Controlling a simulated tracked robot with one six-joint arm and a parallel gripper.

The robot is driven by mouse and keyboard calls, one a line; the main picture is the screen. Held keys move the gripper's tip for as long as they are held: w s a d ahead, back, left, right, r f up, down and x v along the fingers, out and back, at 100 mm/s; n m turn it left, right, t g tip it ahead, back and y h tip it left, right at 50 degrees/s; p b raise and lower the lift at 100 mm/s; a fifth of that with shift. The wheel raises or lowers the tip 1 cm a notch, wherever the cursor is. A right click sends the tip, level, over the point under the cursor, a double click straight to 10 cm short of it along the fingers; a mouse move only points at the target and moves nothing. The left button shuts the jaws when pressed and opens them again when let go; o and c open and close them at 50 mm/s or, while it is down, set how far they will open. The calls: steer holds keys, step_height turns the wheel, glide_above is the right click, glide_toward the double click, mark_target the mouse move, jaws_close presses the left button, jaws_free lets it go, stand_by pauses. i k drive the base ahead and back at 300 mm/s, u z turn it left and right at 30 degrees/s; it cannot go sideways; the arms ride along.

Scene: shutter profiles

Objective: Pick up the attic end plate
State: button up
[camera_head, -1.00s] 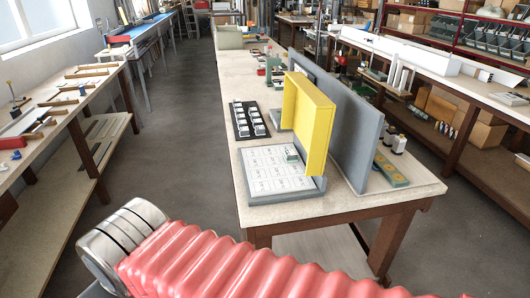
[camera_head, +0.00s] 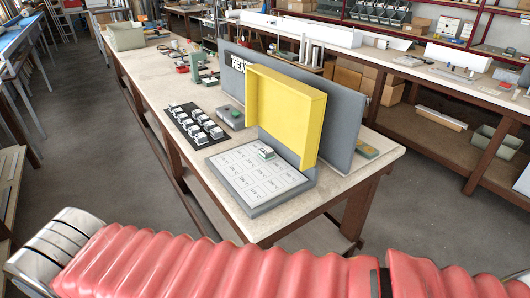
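Several small white-and-dark pieces (camera_head: 195,122) sit in rows on a black mat on the middle bench. One similar piece (camera_head: 265,152) lies on a grey board (camera_head: 240,205) whose white top is printed with a grid of labelled cells. I cannot read the labels, so I cannot tell which piece, if any, is the attic end plate. My arm, in a red ribbed sleeve, crosses the bottom of the view, well in front of the bench. My gripper is not in view.
A yellow upright box-like panel (camera_head: 284,112) stands at the back of the board, before a long grey partition (camera_head: 340,115). A grey block (camera_head: 230,117) and green fixtures (camera_head: 197,66) stand farther back. Bare bench top (camera_head: 223,95) shows around them; a shelved bench (camera_head: 440,100) runs along the right.

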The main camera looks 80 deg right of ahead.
mark_target(266, 153)
steer(key=z, duration=0.5)
steer(key=i, duration=0.85)
steer(key=z, duration=0.55)
